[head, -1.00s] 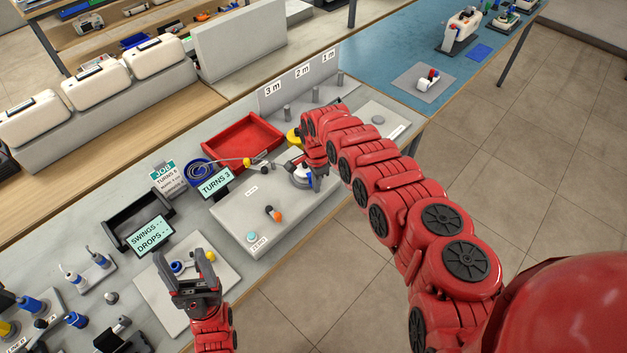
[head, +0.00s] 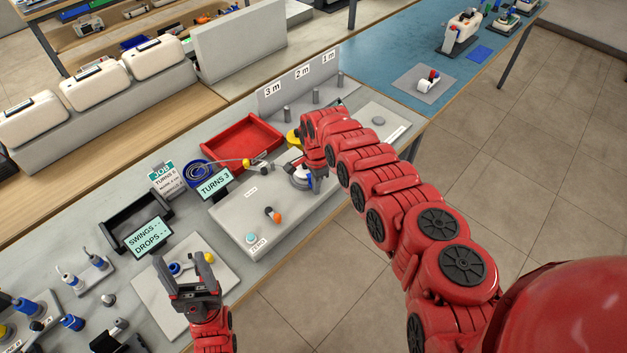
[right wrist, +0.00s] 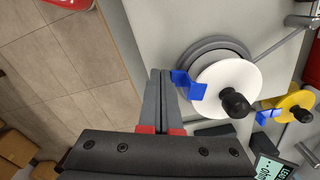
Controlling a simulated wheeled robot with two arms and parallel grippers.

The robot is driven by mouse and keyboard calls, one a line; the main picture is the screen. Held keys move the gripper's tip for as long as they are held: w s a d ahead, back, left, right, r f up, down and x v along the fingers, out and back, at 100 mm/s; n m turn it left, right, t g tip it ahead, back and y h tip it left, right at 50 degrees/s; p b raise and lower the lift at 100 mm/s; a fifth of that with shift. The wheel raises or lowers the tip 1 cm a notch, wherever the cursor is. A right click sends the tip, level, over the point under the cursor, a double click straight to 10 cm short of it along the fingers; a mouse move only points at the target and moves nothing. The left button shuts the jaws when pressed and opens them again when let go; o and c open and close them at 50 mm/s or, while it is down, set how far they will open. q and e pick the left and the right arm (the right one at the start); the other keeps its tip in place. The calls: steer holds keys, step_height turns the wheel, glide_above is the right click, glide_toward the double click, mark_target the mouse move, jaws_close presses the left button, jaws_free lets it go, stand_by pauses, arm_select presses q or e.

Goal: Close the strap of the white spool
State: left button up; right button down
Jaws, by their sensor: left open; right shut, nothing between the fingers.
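The white spool (right wrist: 217,77) sits on a grey round base in the right wrist view, with a black knob on its face. Its blue strap (right wrist: 187,86) is at the spool's rim, on the side facing my gripper; I cannot tell whether it is latched. My right gripper (right wrist: 160,74) is shut and empty, its tips just beside the strap; contact is unclear. In the head view the white spool (head: 299,178) is partly hidden by my right gripper (head: 319,187). My left gripper (head: 186,262) is open and empty, over a pale board.
A yellow spool (right wrist: 287,103) with a blue strap stands close to the white one. A grey platform (head: 240,218) holds an orange-tipped knob (head: 275,214) and a teal button. A red tray (head: 243,142) and the TURNS 3 display (head: 215,183) are behind it.

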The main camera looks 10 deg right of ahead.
steer(key=shift+f, duration=0.3)
steer(key=shift+r, duration=0.1)
step_height(320, 180, up, 6)
steer(key=p, duration=0.6)
stand_by(0.4)
